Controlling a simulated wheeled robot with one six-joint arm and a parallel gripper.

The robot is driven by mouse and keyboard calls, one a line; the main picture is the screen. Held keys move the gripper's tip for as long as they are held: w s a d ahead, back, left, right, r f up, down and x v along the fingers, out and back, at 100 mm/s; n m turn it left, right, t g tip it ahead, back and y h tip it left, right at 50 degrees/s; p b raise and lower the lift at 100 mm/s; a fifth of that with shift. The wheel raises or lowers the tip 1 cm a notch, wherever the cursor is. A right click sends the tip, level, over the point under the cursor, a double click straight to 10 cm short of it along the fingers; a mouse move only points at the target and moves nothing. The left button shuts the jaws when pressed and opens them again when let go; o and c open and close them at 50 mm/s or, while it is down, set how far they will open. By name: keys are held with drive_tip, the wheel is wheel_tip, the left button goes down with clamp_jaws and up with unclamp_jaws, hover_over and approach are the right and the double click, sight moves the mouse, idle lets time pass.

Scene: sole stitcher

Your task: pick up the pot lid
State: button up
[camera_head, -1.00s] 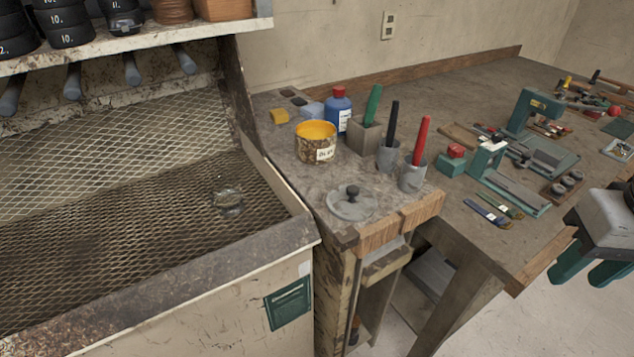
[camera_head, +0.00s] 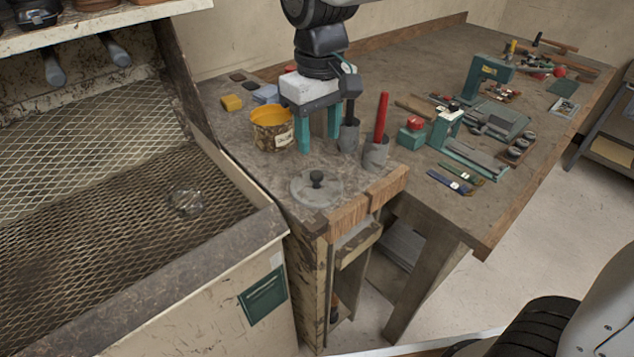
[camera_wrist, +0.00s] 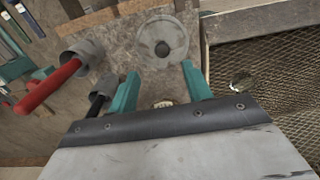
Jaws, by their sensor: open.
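The pot lid (camera_head: 316,187) is a flat grey disc with a dark knob. It lies on the near end of the small stained bench top. In the wrist view the lid (camera_wrist: 163,42) shows beyond my fingertips, with its knob up. My gripper (camera_head: 318,148) has two teal fingers pointing down, spread apart with nothing between them. It hangs above and behind the lid, in front of the yellow-rimmed pot's right side. In the wrist view my gripper (camera_wrist: 160,85) is apart from the lid.
Right of the lid stand a cup with a red-handled tool (camera_head: 376,150) and another cup (camera_head: 348,135) with a dark handle. The yellow-rimmed pot (camera_head: 272,130) is behind left. A mesh-floored booth (camera_head: 130,210) is left. The bench's wooden front edge (camera_head: 350,215) is close to the lid.

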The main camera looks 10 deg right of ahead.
sight(317, 173)
drive_tip(key=shift+w+a+f, duration=0.1)
drive_tip(key=shift+a+f, duration=0.15)
drive_tip(key=shift+f, duration=0.2)
wheel_tip(317, 173, down, 7)
drive_tip(key=c, duration=1.1)
